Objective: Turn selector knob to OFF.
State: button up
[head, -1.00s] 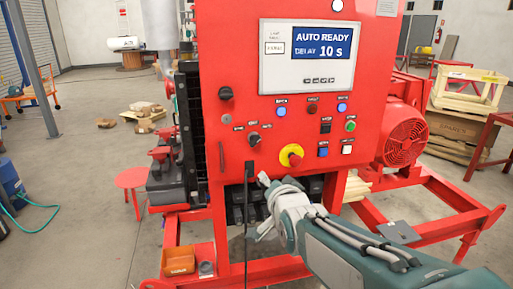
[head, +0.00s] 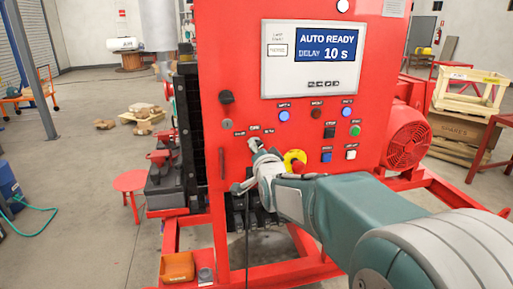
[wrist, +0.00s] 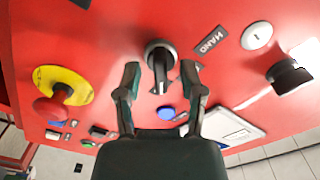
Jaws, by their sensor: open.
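The black selector knob (wrist: 160,55) is on the red panel, in the wrist view's upper middle. A dark label reading MANO (wrist: 210,45) is close to its right. My gripper (wrist: 160,72) is open, with one finger on each side of the knob; the fingers look apart from it. I cannot tell how far the fingertips are from the panel. In the head view my gripper (head: 254,152) is in front of the panel, just below the small labels (head: 254,128), and mostly hides the knob there.
A yellow-ringed red stop button (wrist: 60,93) sits beside the knob, close to my wrist in the head view (head: 297,163). Another black rotary switch (head: 226,97) and a silver lock (head: 227,122) are up and left. The display (head: 311,59) reads AUTO READY, DELAY 10 s.

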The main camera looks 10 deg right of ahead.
jog(key=shift+w, duration=0.6)
grip_shut()
jog(key=shift+n, duration=0.4)
jog(key=n, duration=0.4)
jog(key=shift+r+n, duration=0.1)
jog(key=shift+n, duration=2.4)
